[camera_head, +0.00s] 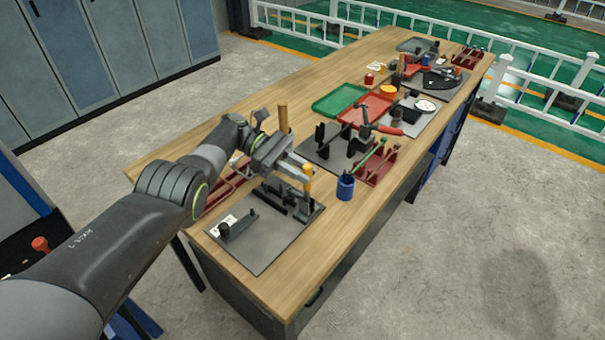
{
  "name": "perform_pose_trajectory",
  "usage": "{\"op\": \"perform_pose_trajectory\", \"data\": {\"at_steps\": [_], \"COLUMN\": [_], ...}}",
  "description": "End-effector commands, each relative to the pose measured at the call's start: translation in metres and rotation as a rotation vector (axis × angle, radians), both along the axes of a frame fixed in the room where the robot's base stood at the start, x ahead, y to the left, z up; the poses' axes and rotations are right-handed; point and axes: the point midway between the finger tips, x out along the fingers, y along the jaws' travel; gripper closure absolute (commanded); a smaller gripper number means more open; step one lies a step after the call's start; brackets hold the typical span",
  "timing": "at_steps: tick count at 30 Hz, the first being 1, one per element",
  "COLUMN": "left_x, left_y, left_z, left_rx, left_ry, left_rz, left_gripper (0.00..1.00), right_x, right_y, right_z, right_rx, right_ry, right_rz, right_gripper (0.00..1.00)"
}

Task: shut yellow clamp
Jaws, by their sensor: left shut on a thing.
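The yellow clamp handle (308,181) stands roughly upright above a dark grey fixture plate (262,243) at the near end of the wooden bench. My left gripper (304,172) reaches in from the left and is shut on this handle. Black clamp parts (290,200) show below the gripper, on the plate. The gripper and wrist hide part of the clamp, so I cannot tell how far it is closed. My right gripper is not in view.
An orange-yellow upright post (283,118) rises behind my gripper. A blue cup (345,187) stands to the right. Beyond are a dark red rack (374,168), a red tray (372,108) and a green tray (340,100). The bench's near right edge (318,262) is clear.

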Motion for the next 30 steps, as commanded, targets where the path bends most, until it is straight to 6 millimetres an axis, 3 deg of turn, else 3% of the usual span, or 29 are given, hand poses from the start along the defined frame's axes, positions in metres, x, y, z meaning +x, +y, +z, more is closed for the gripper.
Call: {"op": "perform_pose_trajectory", "data": {"at_steps": [14,15,19,30], "left_x": [-0.0014,-0.0015,-0.0012,0.001], "left_y": [0.0009,0.0008,0.0006,0.0033], "left_z": [-0.003,-0.0031,-0.0024,-0.0018], "left_rx": [-0.006,-0.006,-0.006,-0.006], "left_ry": [0.013,0.013,0.012,0.008], "left_rz": [-0.001,-0.001,-0.001,-0.001], "left_gripper": [1.0,0.75,0.59,0.59], "right_x": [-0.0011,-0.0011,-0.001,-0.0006], "right_y": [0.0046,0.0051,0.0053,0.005], "right_z": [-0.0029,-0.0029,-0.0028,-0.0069], "right_rx": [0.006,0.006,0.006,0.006], "right_ry": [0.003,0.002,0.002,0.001], "right_rz": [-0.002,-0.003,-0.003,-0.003], "right_gripper": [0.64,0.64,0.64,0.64]}}
